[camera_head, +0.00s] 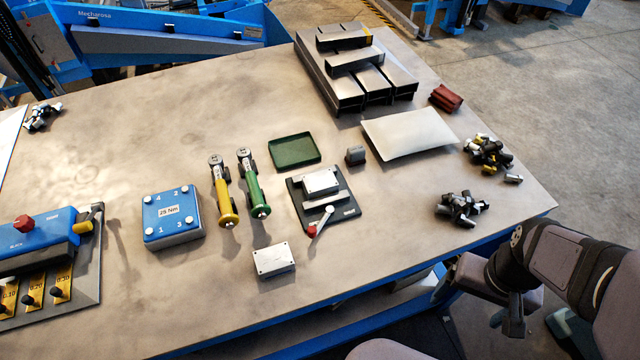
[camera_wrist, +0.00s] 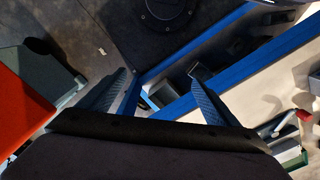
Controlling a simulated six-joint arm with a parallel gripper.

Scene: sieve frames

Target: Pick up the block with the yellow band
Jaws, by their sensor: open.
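A grey metal block with a yellow band (camera_head: 343,38) near its right end lies on top of a stack of similar long, grey blocks at the back right of the table, in the head view. It does not show in the wrist view. My gripper (camera_head: 508,318) hangs off the table's front right edge, far from the stack. In the wrist view, the two fingers of my gripper (camera_wrist: 163,75) stand apart with nothing held between them.
A white pad (camera_head: 410,134), a dark red block (camera_head: 446,98) and piles of small fittings (camera_head: 461,209) lie between my arm and the stack. Two screwdriver-like tools (camera_head: 254,185), a green tray (camera_head: 294,150) and a blue box (camera_head: 172,213) stand mid-table. The back left is mostly clear.

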